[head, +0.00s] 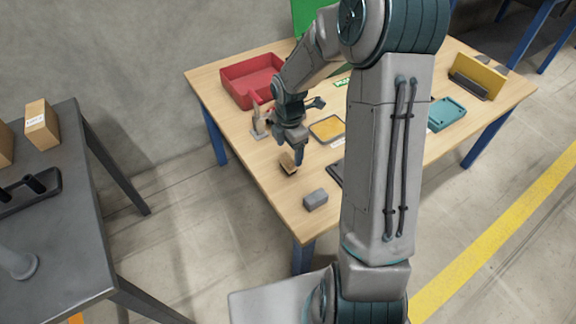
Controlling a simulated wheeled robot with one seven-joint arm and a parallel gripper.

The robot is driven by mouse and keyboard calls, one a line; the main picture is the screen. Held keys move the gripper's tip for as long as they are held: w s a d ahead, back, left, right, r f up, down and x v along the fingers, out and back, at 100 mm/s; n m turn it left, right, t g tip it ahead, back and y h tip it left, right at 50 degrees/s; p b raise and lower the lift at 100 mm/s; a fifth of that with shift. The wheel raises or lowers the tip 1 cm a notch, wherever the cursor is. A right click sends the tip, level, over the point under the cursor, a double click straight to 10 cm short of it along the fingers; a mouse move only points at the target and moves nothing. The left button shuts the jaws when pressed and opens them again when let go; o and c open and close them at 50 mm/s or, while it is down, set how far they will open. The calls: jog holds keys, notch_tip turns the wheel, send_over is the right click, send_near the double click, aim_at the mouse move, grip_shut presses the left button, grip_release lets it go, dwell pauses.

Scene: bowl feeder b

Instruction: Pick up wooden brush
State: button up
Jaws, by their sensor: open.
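A small wooden brush (287,163), light tan with a dark part, is on the light wood table (262,168) near its left front edge. My gripper (297,157) points down right at the brush, its fingertips beside or just above it. The gripper is open. The fingers overlap the brush's right side in this view, and I cannot tell whether they touch it or stand around it.
A grey block (315,200) lies in front of the brush. A red bin (252,80), a grey upright fixture (258,122) and a yellow-filled tray (327,128) stand behind it. A teal tray (447,114) is at the right. My arm hides the table's middle.

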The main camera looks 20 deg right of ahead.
aim_at(288, 157)
jog(key=shift+a+f+b, duration=0.15)
jog(key=shift+f+b, duration=0.65)
jog(key=shift+f, duration=2.35)
jog(key=shift+r, duration=0.1)
jog(key=c, duration=0.9)
